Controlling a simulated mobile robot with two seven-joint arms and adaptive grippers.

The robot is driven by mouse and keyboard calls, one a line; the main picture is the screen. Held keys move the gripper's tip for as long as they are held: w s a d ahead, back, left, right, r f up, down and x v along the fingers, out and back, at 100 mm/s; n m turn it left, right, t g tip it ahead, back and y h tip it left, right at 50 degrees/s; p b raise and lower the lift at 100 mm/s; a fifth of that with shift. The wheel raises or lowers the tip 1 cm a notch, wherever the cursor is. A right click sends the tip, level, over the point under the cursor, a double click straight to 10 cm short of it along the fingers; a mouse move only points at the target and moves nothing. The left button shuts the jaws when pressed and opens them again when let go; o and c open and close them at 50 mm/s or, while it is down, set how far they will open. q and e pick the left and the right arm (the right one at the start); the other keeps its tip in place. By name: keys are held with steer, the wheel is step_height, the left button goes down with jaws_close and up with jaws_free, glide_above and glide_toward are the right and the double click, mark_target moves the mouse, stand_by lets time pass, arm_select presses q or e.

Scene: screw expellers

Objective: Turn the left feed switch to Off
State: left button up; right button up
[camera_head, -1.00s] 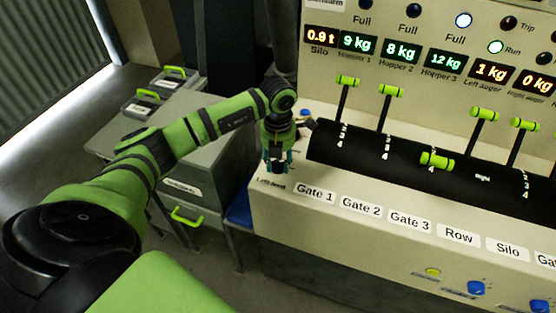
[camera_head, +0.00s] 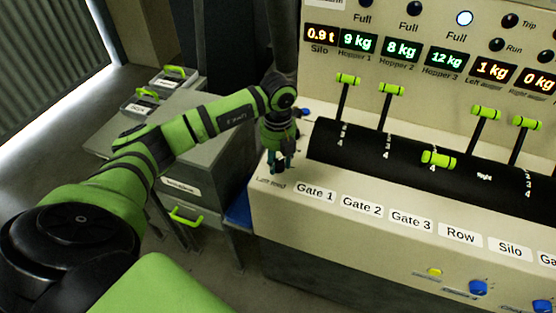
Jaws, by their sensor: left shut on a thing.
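My left gripper (camera_head: 280,166) points down at the near left corner of the console top (camera_head: 316,172), just above the "Left feed" label (camera_head: 270,182). It is shut on the left feed switch, which the fingers hide, so its pointer position cannot be read. The Run lamp (camera_head: 496,45) on the panel is dark. The left auger display (camera_head: 492,69) reads 1 kg. My right gripper is not in view.
Several green-handled levers, such as the Gate 1 lever (camera_head: 347,79), rise from the black drum (camera_head: 345,148) right of my gripper. A blue knob (camera_head: 304,112) sits behind it. Grey cabinets (camera_head: 200,150) stand left of the console.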

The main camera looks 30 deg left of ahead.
mark_target(278, 161)
arm_select(q)
steer(key=n, duration=0.5)
steer(key=shift+f+n, duration=0.1)
steer(key=shift+n, duration=0.2)
stand_by(0.4)
steer(key=o, duration=1.2)
steer(key=shift+c, duration=0.2)
step_height(278, 161, up, 12)
steer(key=shift+s, duration=0.1)
